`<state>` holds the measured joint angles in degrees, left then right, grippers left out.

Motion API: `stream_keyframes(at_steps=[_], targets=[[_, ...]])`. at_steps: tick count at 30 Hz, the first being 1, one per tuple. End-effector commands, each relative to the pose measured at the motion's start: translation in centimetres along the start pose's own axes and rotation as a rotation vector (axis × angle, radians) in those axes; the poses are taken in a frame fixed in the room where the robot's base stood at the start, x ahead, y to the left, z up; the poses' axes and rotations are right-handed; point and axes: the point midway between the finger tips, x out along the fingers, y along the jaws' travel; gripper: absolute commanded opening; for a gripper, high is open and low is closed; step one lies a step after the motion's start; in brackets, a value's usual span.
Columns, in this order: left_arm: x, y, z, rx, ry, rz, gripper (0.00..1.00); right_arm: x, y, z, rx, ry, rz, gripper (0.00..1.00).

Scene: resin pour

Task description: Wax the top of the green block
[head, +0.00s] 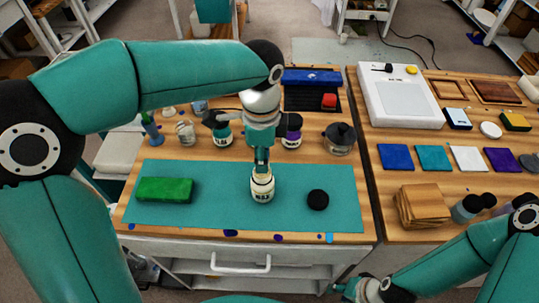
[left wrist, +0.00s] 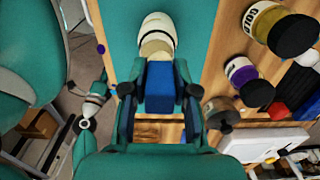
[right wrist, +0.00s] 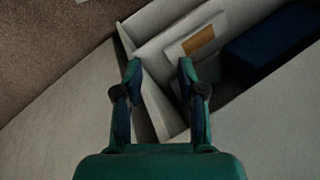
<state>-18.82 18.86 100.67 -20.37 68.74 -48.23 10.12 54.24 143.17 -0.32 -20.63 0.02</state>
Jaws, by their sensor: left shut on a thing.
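The green block (head: 165,190) lies on the left part of the teal mat (head: 225,215). My left gripper (head: 262,163) is above the mat's middle, directly over a white jar (head: 262,191) with a dark-lettered label. In the left wrist view the gripper (left wrist: 160,85) is shut on a blue block-like thing (left wrist: 161,88), with the pale jar (left wrist: 157,35) just beyond it. Whether that thing reaches into the jar is hidden. A round black lid (head: 318,200) lies right of the jar. My right gripper (right wrist: 160,75) is open and empty, low at the front in the head view.
Lidded jars (head: 222,135) and a dark pot (head: 340,138) stand behind the mat. A black tray (head: 300,100) is at the back. The right table holds coloured tiles (head: 433,158), brown pads (head: 420,205) and a white scale-like device (head: 400,100). The mat between block and jar is clear.

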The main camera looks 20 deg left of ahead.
Motion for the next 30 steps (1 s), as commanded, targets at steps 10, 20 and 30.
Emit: stream_keyframes(at_steps=[10,20,30], targets=[[-3.4,0.0,0.0,0.0,0.001,-0.002,0.04,-2.9,-1.1,0.0,0.0,0.0,0.0,0.4],[-5.9,0.0,0.0,0.0,0.002,-0.003,0.04,-5.0,-1.8,0.0,0.0,0.0,0.0,0.4],[-6.0,0.0,0.0,0.0,0.002,-0.003,0.04,-5.0,-1.8,0.0,0.0,0.0,0.0,0.4]])
